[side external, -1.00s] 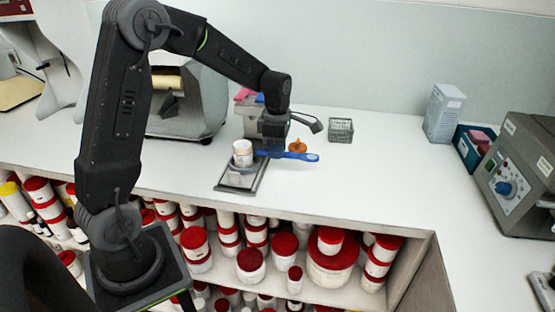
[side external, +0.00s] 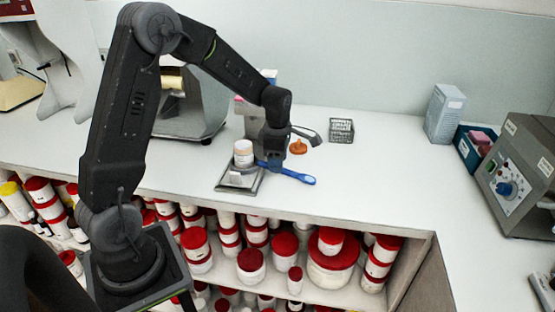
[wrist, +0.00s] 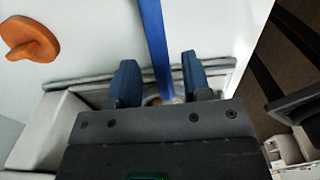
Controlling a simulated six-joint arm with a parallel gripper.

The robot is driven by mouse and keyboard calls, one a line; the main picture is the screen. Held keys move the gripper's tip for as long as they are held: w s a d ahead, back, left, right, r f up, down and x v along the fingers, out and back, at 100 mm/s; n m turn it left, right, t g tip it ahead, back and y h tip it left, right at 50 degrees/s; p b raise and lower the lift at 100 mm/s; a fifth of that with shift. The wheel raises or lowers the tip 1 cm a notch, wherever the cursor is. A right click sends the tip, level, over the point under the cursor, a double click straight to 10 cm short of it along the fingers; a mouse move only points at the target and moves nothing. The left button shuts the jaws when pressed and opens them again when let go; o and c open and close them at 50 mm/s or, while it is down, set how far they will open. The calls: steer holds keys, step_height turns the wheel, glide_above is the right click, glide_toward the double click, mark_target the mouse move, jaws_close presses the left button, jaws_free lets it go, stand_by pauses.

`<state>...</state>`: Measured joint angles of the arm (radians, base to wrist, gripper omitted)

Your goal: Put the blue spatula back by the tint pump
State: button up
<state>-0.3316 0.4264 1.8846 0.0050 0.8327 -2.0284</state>
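The blue spatula (side external: 294,175) points to the right and a little toward the counter front in the side view, beside a grey stand. In the wrist view the spatula (wrist: 155,40) runs up between the two blue fingers of my gripper (wrist: 158,78). Gaps show between it and both fingers, so my gripper looks open around it. My gripper (side external: 272,154) is low over the counter. It hides the spatula's left end and part of the grey stand (side external: 247,120); I cannot tell if this stand is the tint pump.
A white jar (side external: 243,150) stands on a grey tray (side external: 226,188) left of my gripper. An orange piece (side external: 298,147) and a wire basket (side external: 341,130) lie behind the spatula. A roller machine (side external: 205,110) is back left.

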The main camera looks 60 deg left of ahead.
step_height(320, 180, up, 12)
steer(key=s+d+r+m+t, duration=0.2)
steer(key=s+d+m, duration=0.5)
steer(key=s+m, duration=0.3)
steer(key=s+d+r+m+t, duration=0.2)
steer(key=s+d+m, duration=0.4)
steer(key=m, duration=1.1)
steer(key=s+t, duration=0.1)
steer(key=s, duration=0.3)
steer(key=shift+s+d+t, duration=0.15)
steer(key=shift+d+t, duration=0.15)
steer(key=shift+d, duration=0.1)
steer(key=shift+o, duration=0.5)
